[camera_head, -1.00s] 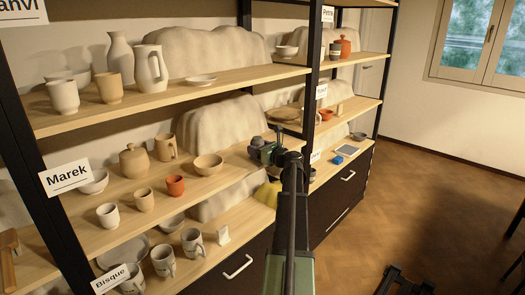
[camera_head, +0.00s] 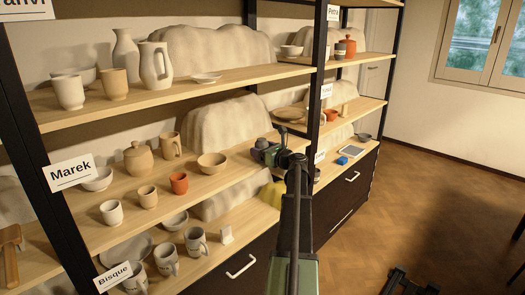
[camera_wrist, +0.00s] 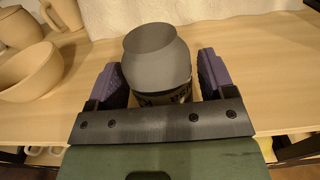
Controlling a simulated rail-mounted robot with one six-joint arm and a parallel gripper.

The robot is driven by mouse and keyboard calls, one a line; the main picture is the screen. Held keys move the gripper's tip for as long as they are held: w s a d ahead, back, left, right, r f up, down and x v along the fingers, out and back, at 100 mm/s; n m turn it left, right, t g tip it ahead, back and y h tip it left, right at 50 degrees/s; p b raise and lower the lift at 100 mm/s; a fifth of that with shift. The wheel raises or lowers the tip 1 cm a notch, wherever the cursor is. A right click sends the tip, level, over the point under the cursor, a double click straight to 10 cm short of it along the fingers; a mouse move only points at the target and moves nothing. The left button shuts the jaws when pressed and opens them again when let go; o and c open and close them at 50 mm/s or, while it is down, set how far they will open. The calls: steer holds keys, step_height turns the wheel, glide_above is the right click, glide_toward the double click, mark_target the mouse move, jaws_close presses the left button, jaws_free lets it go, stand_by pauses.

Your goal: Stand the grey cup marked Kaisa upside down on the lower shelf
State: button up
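The grey cup (camera_wrist: 157,60) is between the two purple finger pads of my gripper (camera_wrist: 163,78) in the wrist view. Dark lettering shows low on its near side, partly hidden by the gripper's front bar, and I cannot read it. A narrow gap shows between the cup and the right pad; the left pad is very close to it. I cannot tell whether its rim or base is up. In the head view my gripper (camera_head: 272,154) is at the right end of the middle shelf (camera_head: 190,190). The lower shelf (camera_head: 207,255) runs below.
A wooden bowl (camera_head: 212,163) and red cup (camera_head: 179,183) are left of my gripper. A black post (camera_head: 318,100) stands close on the right. A yellow thing (camera_head: 271,193) shows below my gripper.

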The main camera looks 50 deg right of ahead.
steer(key=shift+o, duration=1.2)
